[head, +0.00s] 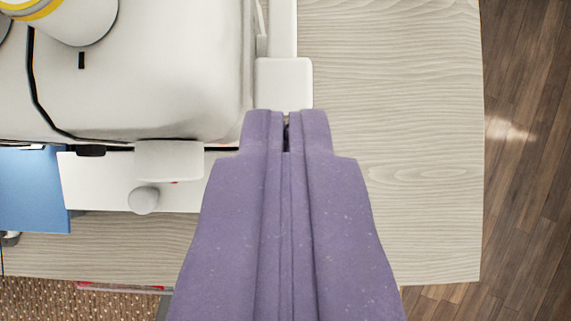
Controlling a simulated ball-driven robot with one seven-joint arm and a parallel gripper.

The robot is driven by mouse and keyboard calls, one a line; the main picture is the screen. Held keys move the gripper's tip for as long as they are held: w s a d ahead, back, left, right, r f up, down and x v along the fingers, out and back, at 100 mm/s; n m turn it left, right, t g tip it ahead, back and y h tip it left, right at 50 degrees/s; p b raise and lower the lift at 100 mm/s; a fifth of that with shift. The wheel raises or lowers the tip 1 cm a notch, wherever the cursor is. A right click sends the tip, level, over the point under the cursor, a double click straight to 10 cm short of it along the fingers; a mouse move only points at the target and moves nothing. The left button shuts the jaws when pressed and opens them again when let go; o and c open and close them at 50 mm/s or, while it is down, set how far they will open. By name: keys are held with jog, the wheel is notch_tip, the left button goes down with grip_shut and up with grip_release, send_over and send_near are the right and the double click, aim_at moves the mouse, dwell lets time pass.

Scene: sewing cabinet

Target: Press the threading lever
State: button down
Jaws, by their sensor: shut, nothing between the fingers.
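The white sewing machine (165,85) fills the upper left of the head view. A white squarish pad (284,82) at the end of a narrow white bar stands at the machine's right side; it looks like the threading lever, though I cannot be sure. My purple gripper (286,115) is shut and empty. Its fingertips point up the picture, at the pad's lower edge in the view. I cannot tell whether they touch it. The gripper hides what lies beneath it.
A pale wood tabletop (400,120) is clear to the right, with a brown plank floor (525,150) beyond its edge. A white round knob (143,200) and a blue panel (32,190) are at left. A yellow-and-white spool (75,15) sits on the machine.

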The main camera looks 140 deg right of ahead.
jog(key=p+v, duration=0.2)
jog(key=v, duration=0.5)
jog(key=shift+a+r, duration=0.25)
jog(key=shift+a, duration=0.05)
jog(key=shift+w, duration=0.15)
jog(key=w+d+r+m+t+h+b, duration=0.1)
jog(key=w+d+r+m+t, duration=0.3)
jog(key=r, duration=0.7)
jog(key=d+r+t+h+b, duration=0.1)
jog(key=d+r+h, duration=0.1)
jog(key=d+r, duration=0.7)
jog(key=s+d+r+m+t+h, duration=0.1)
jog(key=s+d+r+m, duration=0.1)
jog(key=r, duration=0.6)
jog(key=s+d+r+m+t+b, duration=0.1)
jog(key=s+d+r+t, duration=0.1)
jog(key=s+d+r, duration=0.3)
jog(key=s+d+r+m+t+h+b, duration=0.1)
jog(key=s+r, duration=0.5)
jog(key=r, duration=0.7)
jog(key=d+m+t, duration=0.1)
jog(key=d, duration=0.1)
jog(key=shift+s+d+r+m+h, duration=0.25)
jog(key=shift+s+d+m+h, duration=0.05)
jog(key=shift+d, duration=0.05)
jog(key=shift+a+f, duration=0.1)
